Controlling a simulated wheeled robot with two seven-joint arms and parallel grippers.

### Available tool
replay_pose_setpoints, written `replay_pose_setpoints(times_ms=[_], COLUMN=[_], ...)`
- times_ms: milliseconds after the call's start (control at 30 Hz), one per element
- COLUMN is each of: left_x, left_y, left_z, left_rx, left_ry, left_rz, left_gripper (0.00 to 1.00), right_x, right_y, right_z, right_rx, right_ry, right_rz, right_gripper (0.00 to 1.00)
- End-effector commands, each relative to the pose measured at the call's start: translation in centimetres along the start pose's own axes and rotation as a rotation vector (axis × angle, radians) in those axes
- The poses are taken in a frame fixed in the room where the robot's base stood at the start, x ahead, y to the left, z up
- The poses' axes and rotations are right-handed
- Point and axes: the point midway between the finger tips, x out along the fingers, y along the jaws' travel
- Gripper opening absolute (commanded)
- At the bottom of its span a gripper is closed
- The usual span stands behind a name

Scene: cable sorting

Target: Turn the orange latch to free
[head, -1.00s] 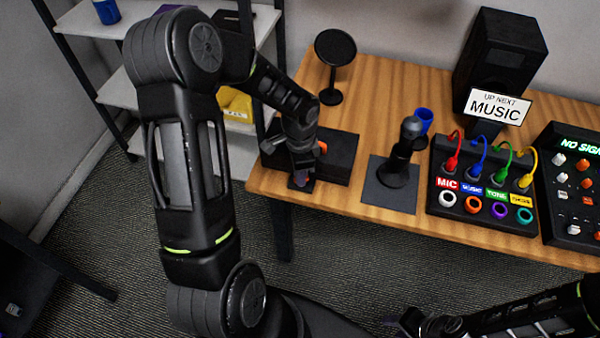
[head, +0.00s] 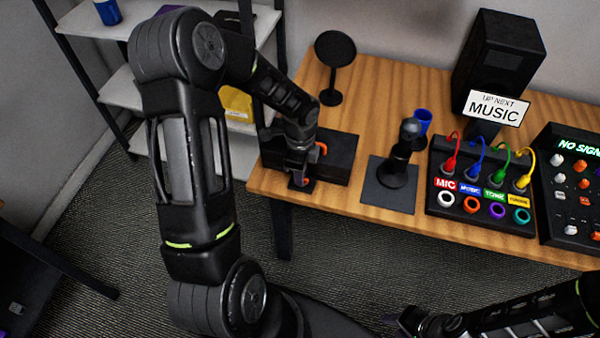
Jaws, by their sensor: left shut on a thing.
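A black box (head: 338,163) sits at the left end of the wooden table. An orange part (head: 322,148), likely the latch, shows on it just right of my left gripper. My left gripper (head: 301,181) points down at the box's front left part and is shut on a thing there. A bit of orange shows between its fingers, and the rest is hidden by the gripper. My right gripper (head: 405,322) is low at the bottom of the view, away from the table, and its fingers are too small and dark to read.
A microphone on a dark mat (head: 376,197) stands right of the box. Further right are a panel with coloured cables (head: 437,203), a mixer (head: 556,222), a speaker (head: 497,60) and a MUSIC sign (head: 497,107). A round black stand (head: 334,49) is behind the box.

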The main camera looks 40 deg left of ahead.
Motion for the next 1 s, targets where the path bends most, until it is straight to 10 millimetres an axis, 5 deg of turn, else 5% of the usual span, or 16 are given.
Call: replay_pose_setpoints(times_ms=[200,233,500,1000], left_x=[-0.05,-0.05,-0.04,-0.02], left_y=[-0.07,-0.07,-0.07,-0.20], left_z=[-0.01,-0.01,-0.01,0.01], left_rx=[0.003,0.003,0.001,-0.024], left_ry=[0.000,0.000,0.000,0.000], left_rz=[-0.002,-0.002,-0.002,-0.006], left_gripper=[0.00,0.12,0.33,0.33], right_x=[0.00,0.00,0.00,0.12], right_y=[0.00,-0.01,0.00,0.04], right_z=[0.01,0.01,0.01,0.01], right_rx=[0.000,0.000,0.000,0.000], right_ry=[0.000,0.000,0.000,0.000], right_rz=[0.000,0.000,0.000,0.000], right_gripper=[0.36,0.36,0.36,0.36])
